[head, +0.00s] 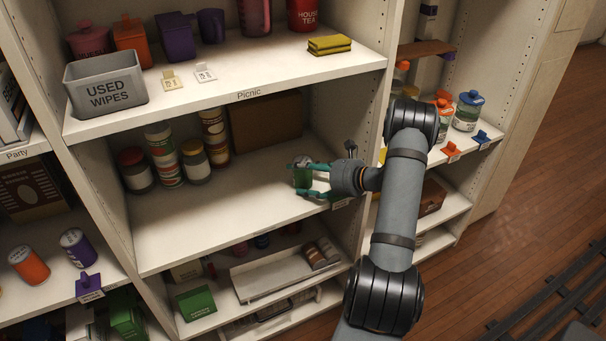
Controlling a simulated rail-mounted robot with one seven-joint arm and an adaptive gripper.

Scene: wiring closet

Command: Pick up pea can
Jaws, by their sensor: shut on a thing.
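My gripper (308,180) reaches in from the right over the middle shelf (220,225), below the shelf marked "Picnic". It is shut on a small green can (302,178) near the right part of that shelf. The teal fingers cover part of the can, and its label cannot be read, so I cannot tell from the picture that it holds peas. The can looks upright. I cannot tell whether its base touches the shelf.
Several jars and tall cans (180,160) stand at the back left of this shelf. A brown box (265,122) is behind the gripper. The shelf's front left is clear. The "Picnic" shelf (215,92) is above, and a white tray (280,278) is below.

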